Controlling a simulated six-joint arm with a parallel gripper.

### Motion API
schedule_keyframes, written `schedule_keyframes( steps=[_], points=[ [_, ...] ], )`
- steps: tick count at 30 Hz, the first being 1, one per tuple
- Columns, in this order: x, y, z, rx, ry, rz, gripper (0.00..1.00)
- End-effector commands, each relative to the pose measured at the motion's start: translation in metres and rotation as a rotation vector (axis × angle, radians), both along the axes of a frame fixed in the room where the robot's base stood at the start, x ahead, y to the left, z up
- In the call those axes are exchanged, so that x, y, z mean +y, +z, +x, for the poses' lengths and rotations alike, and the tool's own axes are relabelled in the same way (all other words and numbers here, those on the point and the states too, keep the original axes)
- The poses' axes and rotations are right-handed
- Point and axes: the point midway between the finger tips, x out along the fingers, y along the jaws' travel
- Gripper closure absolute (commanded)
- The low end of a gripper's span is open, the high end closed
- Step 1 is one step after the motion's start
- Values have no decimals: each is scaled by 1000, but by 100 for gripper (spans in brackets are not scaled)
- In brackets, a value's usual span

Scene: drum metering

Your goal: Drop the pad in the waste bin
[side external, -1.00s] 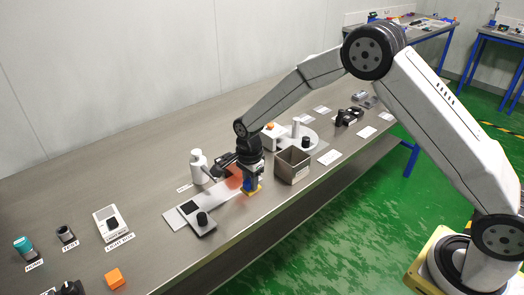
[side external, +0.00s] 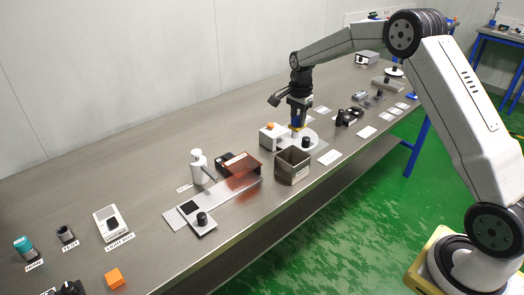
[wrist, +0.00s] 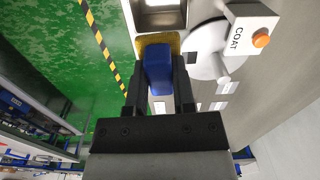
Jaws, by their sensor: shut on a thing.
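My gripper (side external: 298,113) is shut on the blue handle (wrist: 158,72) of the pad, with one finger on each side of it in the wrist view. The pad's yellow base (side external: 296,128) points down; it also shows in the wrist view (wrist: 173,43). In the side view the pad appears in front of or above the round white plate; its exact height is unclear. The waste bin (side external: 292,169), a brown-grey open-topped box, stands nearer the front edge, below the pad in the picture. The pad is apart from the bin.
A white box with an orange button (side external: 268,136), marked COAT in the wrist view (wrist: 251,38), stands beside the round plate (side external: 313,139). A dark knob (side external: 306,142) is near the bin. A white bottle (side external: 198,167) and reddish-brown drum cover (side external: 240,165) stand left.

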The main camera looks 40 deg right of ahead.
Motion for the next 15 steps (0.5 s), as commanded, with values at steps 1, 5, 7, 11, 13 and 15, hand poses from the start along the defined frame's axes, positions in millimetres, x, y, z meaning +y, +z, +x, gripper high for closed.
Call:
schedule_keyframes(
  steps=[1,5,7,11,13,15],
  points=[
    [-4,2,0,-1,-2,0,100],
    [-7,4,-1,-1,0,0,100],
    [-7,3,-1,0,0,0,100],
    [-7,2,-1,0,0,0,100],
    [-7,-1,-1,1,0,0,100],
    [-7,-4,-1,2,0,0,100]
  ],
)
